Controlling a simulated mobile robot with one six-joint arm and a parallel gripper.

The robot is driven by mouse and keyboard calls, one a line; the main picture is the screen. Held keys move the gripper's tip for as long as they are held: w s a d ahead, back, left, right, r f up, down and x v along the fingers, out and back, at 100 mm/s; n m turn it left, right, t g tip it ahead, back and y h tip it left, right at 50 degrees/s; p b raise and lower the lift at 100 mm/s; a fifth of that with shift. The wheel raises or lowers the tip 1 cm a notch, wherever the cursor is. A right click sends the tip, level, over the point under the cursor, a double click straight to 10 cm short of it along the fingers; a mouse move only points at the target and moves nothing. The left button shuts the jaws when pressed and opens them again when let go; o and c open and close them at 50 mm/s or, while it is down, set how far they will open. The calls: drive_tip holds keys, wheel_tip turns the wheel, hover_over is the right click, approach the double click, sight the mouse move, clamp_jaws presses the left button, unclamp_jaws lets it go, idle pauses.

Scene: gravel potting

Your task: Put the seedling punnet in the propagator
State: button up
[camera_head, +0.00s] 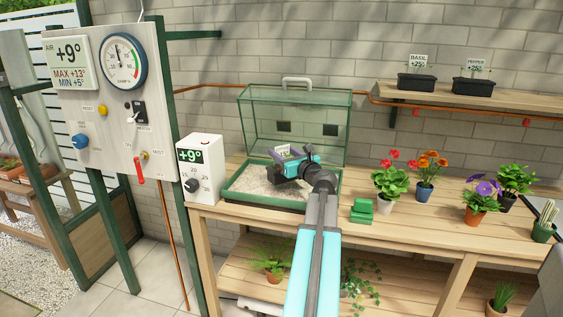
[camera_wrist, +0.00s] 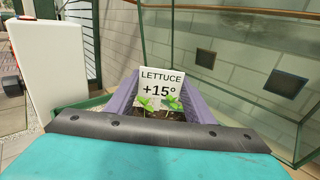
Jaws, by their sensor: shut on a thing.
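The seedling punnet (camera_wrist: 203,107) is a small purple tray of dark soil with green seedlings and a white label reading LETTUCE +15°. My gripper (camera_head: 292,165) is shut on it and holds it over the propagator's green base tray (camera_head: 262,200), near its back left part. The punnet also shows in the head view (camera_head: 284,152), partly hidden by my gripper. The propagator's clear lid (camera_head: 295,118) with a grey handle stands raised behind the tray. Pale gravel (camera_head: 250,183) fills the tray. I cannot tell whether the punnet touches the gravel.
A white thermostat box (camera_head: 201,168) showing +9° stands left of the tray. Green blocks (camera_head: 362,210) and several potted flowers (camera_head: 390,184) stand to the right on the wooden bench. Two dark planters (camera_head: 416,82) labelled BASIL and PEPPER sit on the wall shelf.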

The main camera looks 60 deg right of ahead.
drive_tip(key=shift+w+d, duration=0.3)
drive_tip(key=shift+w, duration=0.05)
drive_tip(key=shift+f+b, duration=0.35)
drive_tip(key=shift+f, duration=1.45)
drive_tip(key=shift+w+f, duration=0.1)
drive_tip(key=o, duration=1.6)
drive_tip(key=v, duration=1.2)
